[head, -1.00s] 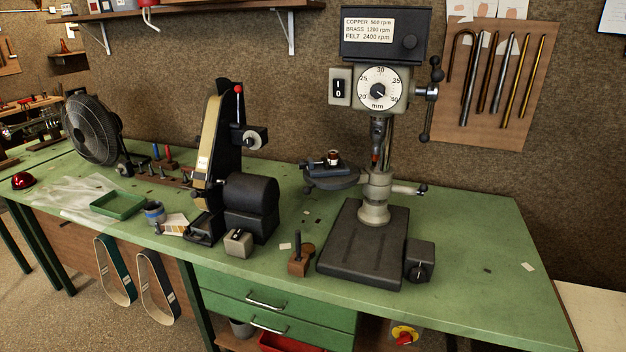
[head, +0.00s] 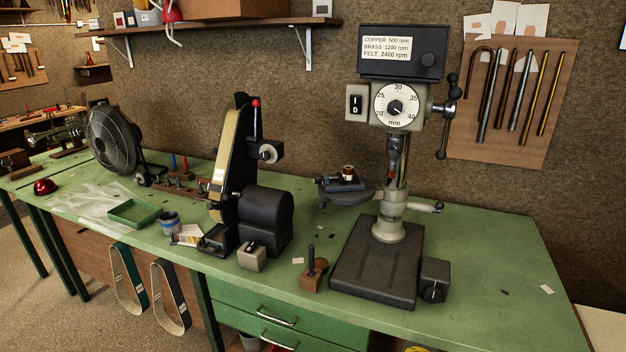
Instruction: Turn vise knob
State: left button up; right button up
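A drill press (head: 397,110) stands on the right part of the green bench. A small dark vise (head: 343,183) sits on its round table (head: 346,198), left of the column, with a small reddish-brown and white piece at its top. The vise is small in view and I cannot make out its knob clearly. Neither of my grippers shows in the head view.
A belt sander (head: 238,165) and its dark motor (head: 265,217) stand left of the press. A fan (head: 112,140), a green tray (head: 134,213) and a wooden block (head: 313,275) are on the green bench (head: 480,262). The bench's right end is mostly clear.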

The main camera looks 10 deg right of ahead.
aim_at(317, 179)
jog(key=i+j, duration=0.15)
jog(key=j, duration=0.2)
jog(key=i+j+z, duration=0.15)
jog(key=i+j, duration=0.2)
jog(key=j, duration=0.3)
jog(key=i+j+z, duration=0.1)
jog(key=j, duration=0.25)
jog(key=i+j, duration=0.2)
jog(key=j, duration=0.15)
jog(key=z, duration=0.05)
